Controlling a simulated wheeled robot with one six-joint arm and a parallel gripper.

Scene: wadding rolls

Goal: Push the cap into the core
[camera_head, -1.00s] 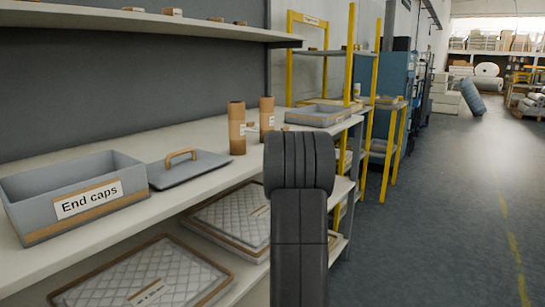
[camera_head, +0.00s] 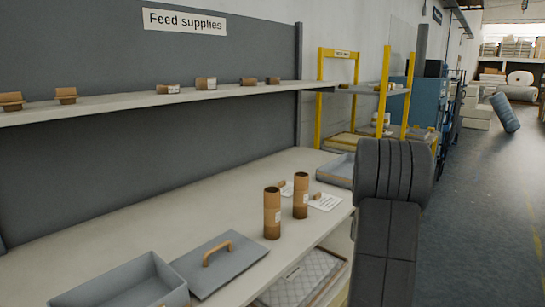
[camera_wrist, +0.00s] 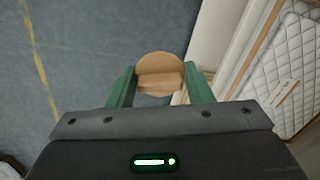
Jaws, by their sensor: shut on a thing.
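My gripper (camera_wrist: 160,84) has green fingers closed on both sides of a round tan cap (camera_wrist: 160,63) with a raised bar grip. The cap is held in the air, with floor and the bench side below it in the wrist view. Two brown cardboard cores (camera_head: 272,213) (camera_head: 301,196) stand upright on the bench, apart from the cap. My dark arm hides the gripper in the head view.
An open grey bin (camera_head: 125,285) and a grey lid with a tan handle (camera_head: 219,264) lie on the bench (camera_head: 150,235) at front left. Small brown pieces sit on the shelf (camera_head: 240,88) above. A grey tray (camera_head: 340,170) is behind the cores.

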